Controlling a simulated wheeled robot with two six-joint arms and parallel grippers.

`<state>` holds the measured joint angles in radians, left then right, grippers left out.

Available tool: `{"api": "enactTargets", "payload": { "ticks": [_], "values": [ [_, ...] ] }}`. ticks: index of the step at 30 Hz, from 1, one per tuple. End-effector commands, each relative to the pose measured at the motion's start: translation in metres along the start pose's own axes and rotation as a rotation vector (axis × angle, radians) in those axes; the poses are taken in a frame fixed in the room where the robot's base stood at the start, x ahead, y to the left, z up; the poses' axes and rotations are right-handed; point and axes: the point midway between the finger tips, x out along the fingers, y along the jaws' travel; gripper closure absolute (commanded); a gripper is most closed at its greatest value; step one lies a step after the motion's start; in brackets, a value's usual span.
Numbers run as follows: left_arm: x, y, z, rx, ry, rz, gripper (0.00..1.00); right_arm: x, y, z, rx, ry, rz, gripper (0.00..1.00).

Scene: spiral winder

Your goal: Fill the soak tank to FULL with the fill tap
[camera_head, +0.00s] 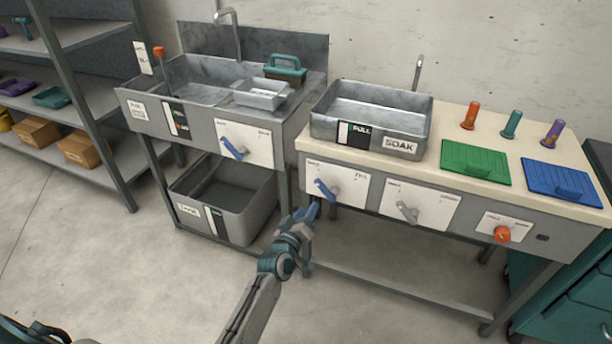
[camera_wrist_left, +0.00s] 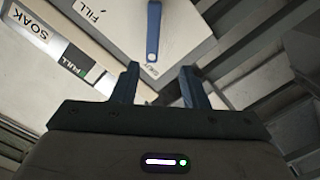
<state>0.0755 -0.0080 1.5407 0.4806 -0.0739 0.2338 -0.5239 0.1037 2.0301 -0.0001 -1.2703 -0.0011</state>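The soak tank (camera_head: 372,104) is a grey metal basin on the right bench, with a SOAK label and a gauge strip (camera_head: 355,135) marked FULL. I cannot make out its water level. The fill tap is a blue lever (camera_head: 325,188) on a white panel below the tank, its end turned toward the left label. In the left wrist view the lever (camera_wrist_left: 153,32) points to the label that reads SHUT. My left gripper (camera_head: 311,209) is just below and left of the lever. Its fingers (camera_wrist_left: 161,84) are apart and empty, short of the lever's end. My right gripper is out of view.
A grey lever (camera_head: 407,211) and an orange knob (camera_head: 502,234) sit further right on the bench front. The left sink's blue lever (camera_head: 233,148) and a grey bin (camera_head: 222,198) are to the left. Open floor lies in front.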

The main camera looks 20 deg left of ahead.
Motion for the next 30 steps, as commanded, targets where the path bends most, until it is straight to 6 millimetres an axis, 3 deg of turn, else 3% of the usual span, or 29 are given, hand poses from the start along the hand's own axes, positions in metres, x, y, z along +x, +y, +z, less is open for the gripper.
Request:
{"api": "enactTargets", "payload": {
  "ticks": [7, 18, 24, 30],
  "values": [
    [0.022, 0.007, -0.007, -0.014, 0.018, 0.015, 0.6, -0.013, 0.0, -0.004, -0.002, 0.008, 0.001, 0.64],
    [0.089, 0.007, -0.007, -0.012, 0.017, 0.014, 0.6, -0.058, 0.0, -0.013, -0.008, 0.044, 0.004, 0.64],
    [0.106, 0.007, -0.008, -0.011, 0.016, 0.013, 0.6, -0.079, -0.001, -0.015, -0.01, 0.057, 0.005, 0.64],
    [0.11, 0.008, -0.008, -0.012, 0.016, 0.013, 0.6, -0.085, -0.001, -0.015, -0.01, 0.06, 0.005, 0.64]
  ]
}}
